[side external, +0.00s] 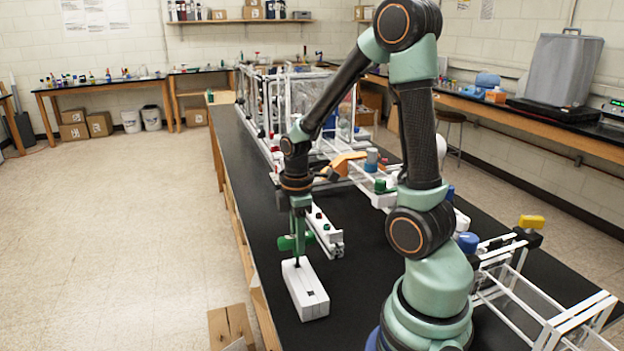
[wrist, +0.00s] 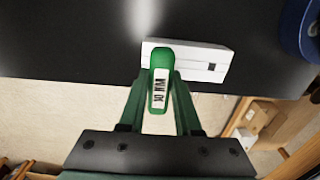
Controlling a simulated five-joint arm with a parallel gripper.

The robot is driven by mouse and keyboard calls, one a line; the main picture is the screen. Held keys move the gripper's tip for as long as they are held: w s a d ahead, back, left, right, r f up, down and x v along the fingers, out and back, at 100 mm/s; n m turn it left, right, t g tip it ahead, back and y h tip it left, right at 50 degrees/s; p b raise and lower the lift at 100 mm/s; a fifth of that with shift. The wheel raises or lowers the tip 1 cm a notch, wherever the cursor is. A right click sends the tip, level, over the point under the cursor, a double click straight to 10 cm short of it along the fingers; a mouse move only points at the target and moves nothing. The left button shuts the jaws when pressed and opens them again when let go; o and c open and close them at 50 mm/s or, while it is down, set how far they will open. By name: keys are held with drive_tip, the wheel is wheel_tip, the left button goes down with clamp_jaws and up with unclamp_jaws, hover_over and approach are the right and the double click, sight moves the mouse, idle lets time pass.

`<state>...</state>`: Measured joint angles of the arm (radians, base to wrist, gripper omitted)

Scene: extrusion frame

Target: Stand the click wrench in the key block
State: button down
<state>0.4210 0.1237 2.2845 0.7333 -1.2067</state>
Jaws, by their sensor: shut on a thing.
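The click wrench (side external: 289,243) has a green handle and a dark shank pointing down. My gripper (side external: 299,232) is shut on the handle, and the wrench stands about upright. The key block (side external: 309,298) is a white oblong block on the black bench top, with a dark square hole near its near end. The shank's lower end meets the block's far end; whether it is inside a hole or only above it, I cannot tell. In the wrist view the labelled green handle (wrist: 161,75) sits between my fingers and covers part of the block (wrist: 205,62).
A white extrusion frame (side external: 530,300) stands at the right. The bench's left edge runs close to the block. Bare bench top (side external: 355,285) lies right of the block.

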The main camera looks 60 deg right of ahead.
drive_tip(key=shift+f, duration=0.1)
drive_tip(key=c, duration=0.5)
unclamp_jaws()
wheel_tip(320, 180, up, 11)
drive_tip(key=a+r+m+t, duration=0.1)
drive_tip(key=a+m+t, duration=0.1)
drive_tip(key=a+m, duration=0.1)
drive_tip(key=a+r+m+t, duration=0.1)
drive_tip(key=a+r+m, duration=0.1)
drive_tip(key=a, duration=0.3)
drive_tip(key=a+r+m+t, duration=0.1)
drive_tip(key=a+m+t, duration=0.1)
drive_tip(key=a+m, duration=0.2)
drive_tip(key=shift+s+a+r+t, duration=0.15)
drive_tip(key=shift+a+r+t, duration=0.15)
drive_tip(key=shift+a+r, duration=0.15)
